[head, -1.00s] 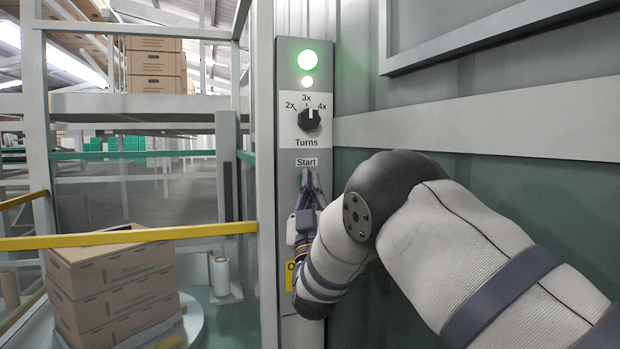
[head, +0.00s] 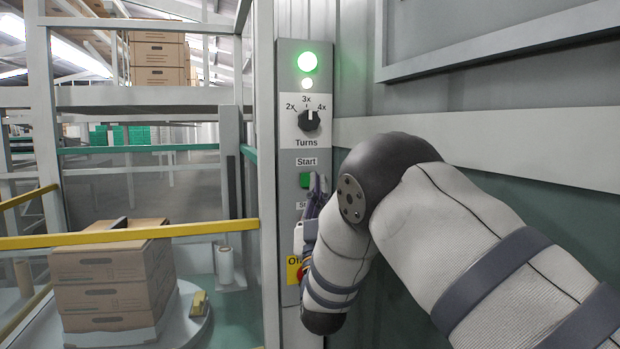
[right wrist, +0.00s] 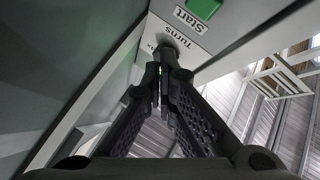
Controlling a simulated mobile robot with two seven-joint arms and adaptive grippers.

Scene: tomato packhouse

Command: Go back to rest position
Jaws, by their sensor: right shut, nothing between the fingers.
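My right gripper (head: 317,186) is shut and empty, just in front of the control panel (head: 291,75). It is close beside the green Start button (head: 306,180), which shows clear of the fingertips. In the right wrist view the two dark fingers (right wrist: 164,80) are closed together, with the green button (right wrist: 203,8) and its Start label above them. The dial (head: 309,120) on the panel points up between 3x and 4x, above the word Turns. My left gripper is not in the head view.
A red button (head: 301,274) on a yellow plate is partly hidden by my right arm. At the left, stacked cartons (head: 105,290) stand on a round turntable (head: 195,325) behind a yellow rail (head: 140,235). A wall closes the right side.

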